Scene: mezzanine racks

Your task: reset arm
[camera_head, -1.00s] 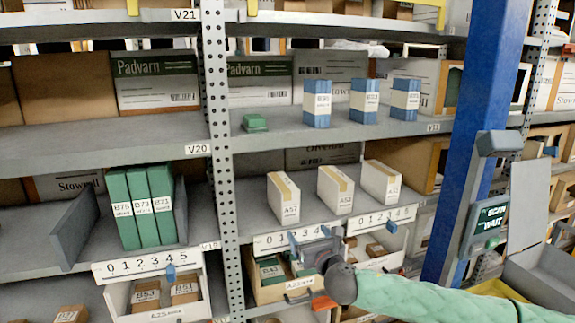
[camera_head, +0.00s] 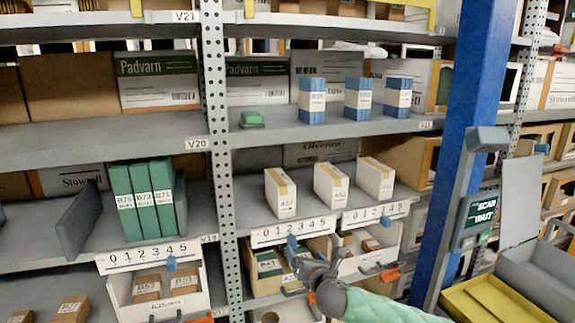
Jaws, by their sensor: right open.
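My right gripper (camera_head: 309,272) is low in the middle of the head view, at the end of my green-sleeved arm. It is open, in front of the bin of green-and-white boxes (camera_head: 268,264) under the right bay's shelf. I see nothing between its fingers. I cannot tell whether it touches the bin. My left gripper is not in view.
White boxes (camera_head: 331,186) and green boxes (camera_head: 143,199) stand on the middle shelf. Blue boxes (camera_head: 357,98) stand above. A perforated post (camera_head: 214,130) divides the bays. A blue column (camera_head: 470,120), a scan screen (camera_head: 481,221) and a yellow tray (camera_head: 490,300) are at right.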

